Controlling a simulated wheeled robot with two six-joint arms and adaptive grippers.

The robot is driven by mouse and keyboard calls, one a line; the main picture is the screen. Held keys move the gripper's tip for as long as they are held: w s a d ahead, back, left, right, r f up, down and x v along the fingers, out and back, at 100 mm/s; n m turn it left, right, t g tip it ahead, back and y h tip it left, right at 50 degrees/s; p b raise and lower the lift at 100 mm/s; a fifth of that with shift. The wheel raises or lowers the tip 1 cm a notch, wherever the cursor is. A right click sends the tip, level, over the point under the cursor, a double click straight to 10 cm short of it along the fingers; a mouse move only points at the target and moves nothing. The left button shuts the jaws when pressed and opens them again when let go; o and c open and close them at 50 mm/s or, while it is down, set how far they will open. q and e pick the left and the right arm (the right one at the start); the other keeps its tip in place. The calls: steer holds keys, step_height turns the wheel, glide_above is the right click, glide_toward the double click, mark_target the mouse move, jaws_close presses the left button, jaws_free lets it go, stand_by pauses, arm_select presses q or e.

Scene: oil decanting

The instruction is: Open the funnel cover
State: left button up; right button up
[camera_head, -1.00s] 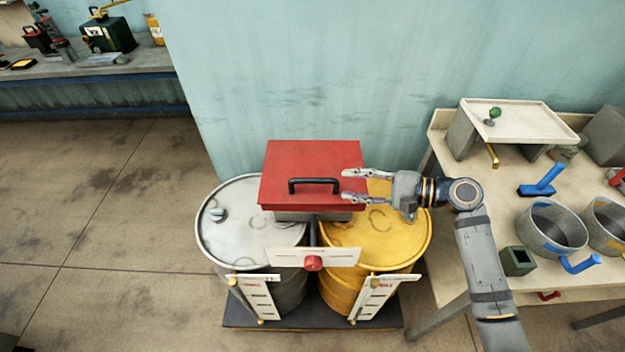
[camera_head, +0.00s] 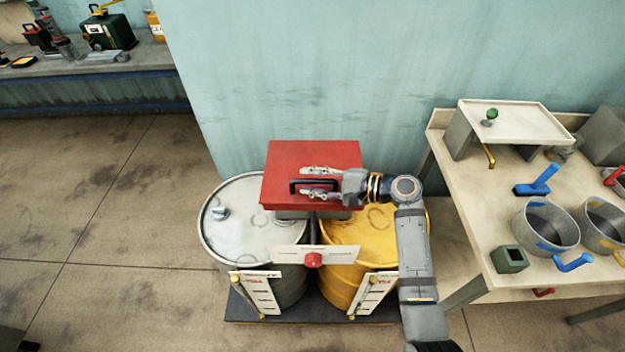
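The red funnel cover (camera_head: 285,160) lies flat and closed over the funnel, above a grey drum (camera_head: 240,245) and a yellow drum (camera_head: 350,240). Its black handle (camera_head: 293,187) is on the top near the front edge. My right gripper (camera_head: 308,182) comes in from the right over the cover. Its two fingers are apart, one behind the handle bar and one in front of it, with the handle between them. I cannot tell whether they touch it. My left gripper is not in view.
A red knob (camera_head: 313,260) sits on a white plate in front of the drums. At right a workbench (camera_head: 470,200) holds a raised white tray (camera_head: 520,120), grey pots (camera_head: 550,228) and blue-handled tools.

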jaws_close()
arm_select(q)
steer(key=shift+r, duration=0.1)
arm_select(e)
steer(key=shift+r, duration=0.1)
